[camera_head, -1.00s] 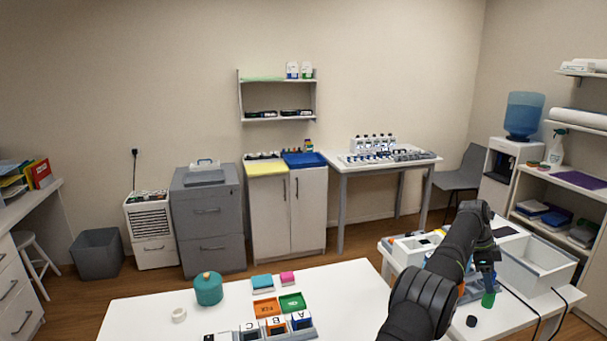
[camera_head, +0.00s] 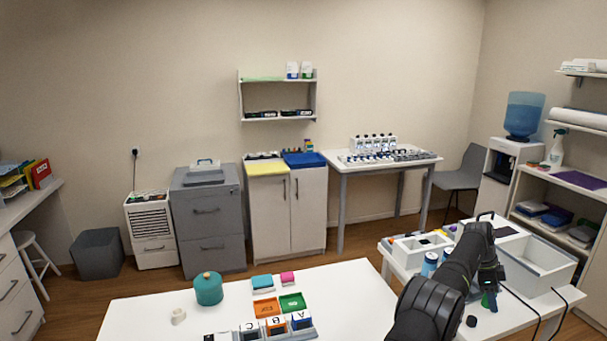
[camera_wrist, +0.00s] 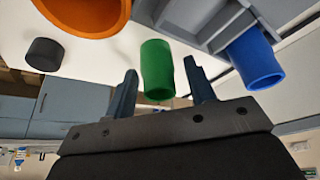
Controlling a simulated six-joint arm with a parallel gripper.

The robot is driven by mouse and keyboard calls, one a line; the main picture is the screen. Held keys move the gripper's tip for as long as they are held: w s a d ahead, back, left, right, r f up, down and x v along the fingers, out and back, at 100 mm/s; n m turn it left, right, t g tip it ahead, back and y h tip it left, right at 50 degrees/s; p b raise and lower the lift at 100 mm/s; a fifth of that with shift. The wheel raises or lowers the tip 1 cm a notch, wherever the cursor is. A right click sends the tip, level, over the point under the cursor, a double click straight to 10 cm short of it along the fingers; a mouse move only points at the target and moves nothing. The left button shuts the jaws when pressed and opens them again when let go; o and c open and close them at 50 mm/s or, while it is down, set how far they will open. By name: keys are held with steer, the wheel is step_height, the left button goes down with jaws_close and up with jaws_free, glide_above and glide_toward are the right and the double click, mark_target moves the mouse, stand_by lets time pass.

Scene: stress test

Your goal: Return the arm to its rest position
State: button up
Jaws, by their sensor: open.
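My arm reaches over the right-hand white table (camera_head: 545,308), and its wrist is bent down at the right. My gripper (camera_wrist: 160,85) is open; its two dark fingers stand apart in the wrist view, with nothing visibly clamped. A green cylinder (camera_wrist: 157,68) shows between and beyond the fingertips, and I cannot tell how far off it is. The green piece also shows below my wrist in the head view (camera_head: 489,301). The fingertips are hard to make out there.
The wrist view shows a black cap (camera_wrist: 44,54), an orange round thing (camera_wrist: 88,18) and a blue cylinder (camera_wrist: 256,62) at a grey holder. Blue-and-white cylinders (camera_head: 430,264) and a white bin (camera_head: 540,264) flank my arm. The front table (camera_head: 345,290) holds trays and a teal jar (camera_head: 208,289).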

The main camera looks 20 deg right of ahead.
steer(key=r, duration=0.2)
steer(key=s+r, duration=0.1)
steer(key=r, duration=0.1)
steer(key=shift+r, duration=0.35)
steer(key=shift+s+r, duration=0.2)
steer(key=shift+s, duration=0.05)
steer(key=s+r, duration=0.6)
steer(key=s, duration=0.5)
steer(key=w+a+f+n+t+h, duration=0.15)
steer(key=w+a+n, duration=0.25)
steer(key=w+a, duration=0.6)
steer(key=w+a+f+n+t, duration=0.2)
steer(key=w+a+n, duration=0.3)
steer(key=w+a, duration=0.6)
steer(key=w+a+f+n+t, duration=0.1)
steer(key=w+a+n, duration=0.1)
steer(key=w+a, duration=0.2)
steer(key=w+a+f+n+y, duration=0.1)
steer(key=w+a+n, duration=0.2)
steer(key=a, duration=0.8)
steer(key=w+a+f+n+t, duration=0.1)
steer(key=w+a+f+n, duration=0.1)
steer(key=a, duration=0.5)
steer(key=w+n, duration=0.1)
steer(key=w, duration=0.1)
steer(key=shift+w+a+t, duration=0.25)
steer(key=shift+w+t, duration=0.1)
